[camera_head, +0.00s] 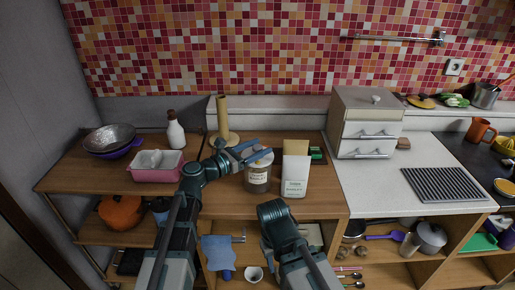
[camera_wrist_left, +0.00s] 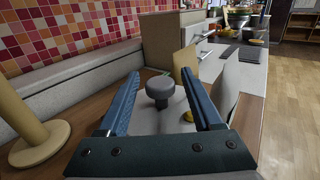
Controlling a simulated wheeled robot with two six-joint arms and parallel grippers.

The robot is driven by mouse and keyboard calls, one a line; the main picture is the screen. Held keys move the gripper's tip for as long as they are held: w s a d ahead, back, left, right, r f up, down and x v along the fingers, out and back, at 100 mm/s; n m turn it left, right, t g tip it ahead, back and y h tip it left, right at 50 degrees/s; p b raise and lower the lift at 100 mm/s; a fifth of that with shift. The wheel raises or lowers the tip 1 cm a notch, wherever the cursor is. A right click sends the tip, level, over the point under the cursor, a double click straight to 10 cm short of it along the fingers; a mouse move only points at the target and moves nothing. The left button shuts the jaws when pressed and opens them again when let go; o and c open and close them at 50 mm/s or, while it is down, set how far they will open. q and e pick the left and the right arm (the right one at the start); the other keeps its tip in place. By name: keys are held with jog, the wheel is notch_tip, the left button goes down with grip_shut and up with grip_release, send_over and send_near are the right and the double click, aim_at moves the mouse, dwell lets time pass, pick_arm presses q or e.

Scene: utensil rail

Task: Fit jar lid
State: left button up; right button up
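A jar (camera_head: 257,180) with a dark body and a pale label stands on the wooden counter. A grey lid with a round knob (camera_wrist_left: 160,88) is at the jar's top; whether it is seated on the rim I cannot tell. My left gripper (camera_head: 256,150) is over the jar's top, its blue fingers partly covering the lid. In the left wrist view the fingers (camera_wrist_left: 165,97) are spread wide, with the knob between them and a gap on each side. My right arm reaches in at the lower middle, but its gripper does not show.
A white labelled carton (camera_head: 294,175) stands close to the jar's right. A wooden paper-towel post (camera_head: 222,115) stands behind left. A pink tub (camera_head: 157,172), a white bottle (camera_head: 175,130) and a metal bowl (camera_head: 109,138) are further left. A white drawer box (camera_head: 366,128) stands right.

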pick_arm(q)
jog(key=shift+o, duration=0.2)
jog(key=v, duration=1.3)
jog(key=shift+s+a, duration=0.2)
jog(key=shift+a, duration=0.15)
jog(key=s+d+f+m+g+y+p, duration=0.45)
jog(key=s+d+f+m+g, duration=0.5)
jog(key=m, duration=0.45)
jog(key=s+a+f+m+g+y+p, duration=0.1)
jog(key=s+a+f+m+y, duration=0.1)
jog(key=s+m+y, duration=0.2)
jog(key=s+a+f+m+y+p, duration=0.2)
jog(key=s+m+y, duration=0.3)
jog(key=m, duration=0.6)
jog(key=shift+a+f+g+y+p, duration=0.15)
jog(key=shift+a+g+y+p, duration=0.15)
jog(key=shift+y, duration=0.75)
